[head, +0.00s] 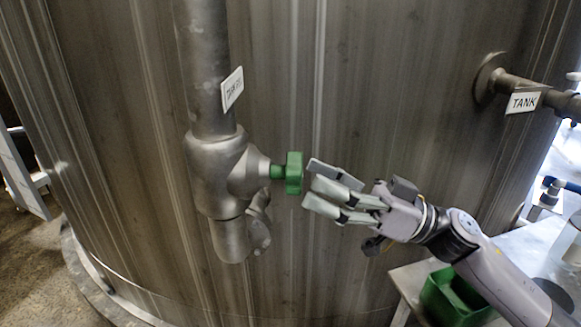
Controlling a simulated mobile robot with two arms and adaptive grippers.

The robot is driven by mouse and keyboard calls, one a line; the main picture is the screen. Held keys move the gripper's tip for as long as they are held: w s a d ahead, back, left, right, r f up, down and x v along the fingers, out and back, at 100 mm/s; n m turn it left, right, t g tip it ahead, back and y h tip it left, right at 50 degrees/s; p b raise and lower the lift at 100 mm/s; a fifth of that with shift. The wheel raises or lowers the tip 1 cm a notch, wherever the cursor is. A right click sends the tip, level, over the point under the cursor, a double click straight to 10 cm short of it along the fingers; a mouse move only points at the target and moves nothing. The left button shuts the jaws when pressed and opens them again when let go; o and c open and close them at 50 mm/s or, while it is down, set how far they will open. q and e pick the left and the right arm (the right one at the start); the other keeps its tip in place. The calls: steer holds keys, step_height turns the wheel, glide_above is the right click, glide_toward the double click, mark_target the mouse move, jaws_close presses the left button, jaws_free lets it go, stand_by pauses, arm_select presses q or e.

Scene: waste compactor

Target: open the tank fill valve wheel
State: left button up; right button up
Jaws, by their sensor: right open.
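The tank fill valve wheel (294,173) is a small green handwheel, seen nearly edge-on. It sits on a short green stem on the right side of a grey metal valve body (216,175). A vertical pipe with a white tag (232,89) runs into the top of the valve body. My right gripper (310,183) is open, with its grey fingers pointing left at the wheel. The fingertips are just to the right of the wheel, and I cannot tell whether they touch it. My left gripper is not in view.
The large metal tank wall (350,60) fills the background. A second pipe with a white "TANK" sign (523,102) sticks out at upper right. Floor shows at lower left.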

mark_target(290, 168)
steer(key=x, duration=0.5)
steer(key=shift+c, duration=0.5)
steer(key=c, duration=1.1)
